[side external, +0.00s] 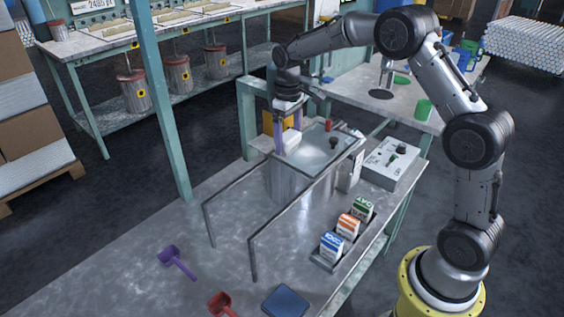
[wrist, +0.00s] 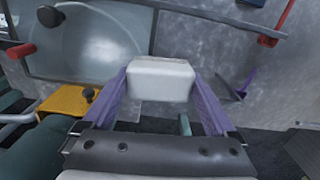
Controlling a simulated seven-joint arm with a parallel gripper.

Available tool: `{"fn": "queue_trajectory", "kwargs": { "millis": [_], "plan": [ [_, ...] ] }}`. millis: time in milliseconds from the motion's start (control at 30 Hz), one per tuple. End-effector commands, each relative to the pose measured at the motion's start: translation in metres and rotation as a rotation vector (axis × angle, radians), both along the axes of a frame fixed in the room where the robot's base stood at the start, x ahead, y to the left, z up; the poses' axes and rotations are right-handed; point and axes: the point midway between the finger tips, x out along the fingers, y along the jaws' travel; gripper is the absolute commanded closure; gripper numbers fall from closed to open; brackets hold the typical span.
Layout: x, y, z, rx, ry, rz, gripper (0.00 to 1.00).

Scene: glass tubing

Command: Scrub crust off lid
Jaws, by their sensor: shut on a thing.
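My gripper (side external: 287,133) is shut on a white block (side external: 292,138), with one purple finger on either side. In the wrist view the white block (wrist: 160,80) sits level between the fingertips. The lid (side external: 322,158) is a glassy, grey-rimmed rectangular plate with a dark knob (side external: 333,143), on a metal tank (side external: 290,184). The block is at the lid's far left edge; I cannot tell whether it touches. The lid (wrist: 120,65) is left of the block in the wrist view. A pale cloudy patch shows on it; whether this is crust is unclear.
Two grey rails (side external: 250,256) run along the bench from the tank. A control box (side external: 388,163) stands right of the tank. Several small cartons (side external: 348,224) sit in a tray in front. A yellow piece (side external: 270,124) is behind the gripper. A purple tool (side external: 176,260) lies front left.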

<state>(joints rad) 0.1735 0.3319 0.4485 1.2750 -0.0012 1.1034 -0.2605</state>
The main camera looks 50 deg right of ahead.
Motion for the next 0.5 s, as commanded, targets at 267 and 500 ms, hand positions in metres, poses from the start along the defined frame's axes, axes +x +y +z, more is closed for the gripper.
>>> {"fn": "queue_trajectory", "kwargs": {
  "millis": [267,500],
  "plan": [
    [0.005,-0.048,0.006,-0.004,-0.018,-0.086,0.52],
    [0.004,-0.049,-0.006,-0.003,-0.015,-0.090,0.52]
  ]
}}
